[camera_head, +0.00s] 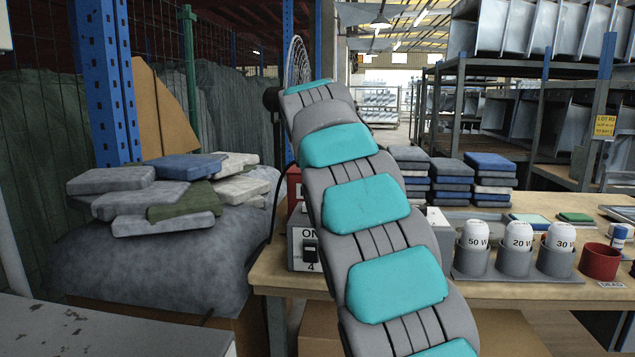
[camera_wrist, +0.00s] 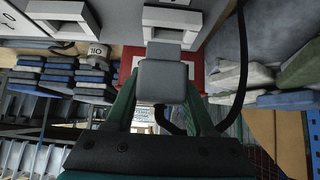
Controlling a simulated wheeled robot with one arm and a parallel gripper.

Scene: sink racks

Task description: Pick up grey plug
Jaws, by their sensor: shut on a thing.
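Behind the plug is a red box (camera_wrist: 128,68) with a pale front. I cannot tell whether the plug touches that box. In the head view my grey and turquoise arm hides the gripper and the plug.
A switch box marked ON and 4 (camera_head: 304,248) stands on the wooden bench (camera_head: 470,295). Grey holders with white bulbs (camera_head: 520,236) and a red cup (camera_head: 599,261) are to the right. Folded cloths (camera_head: 160,190) lie at left. A black cable (camera_wrist: 241,70) hangs near my gripper.

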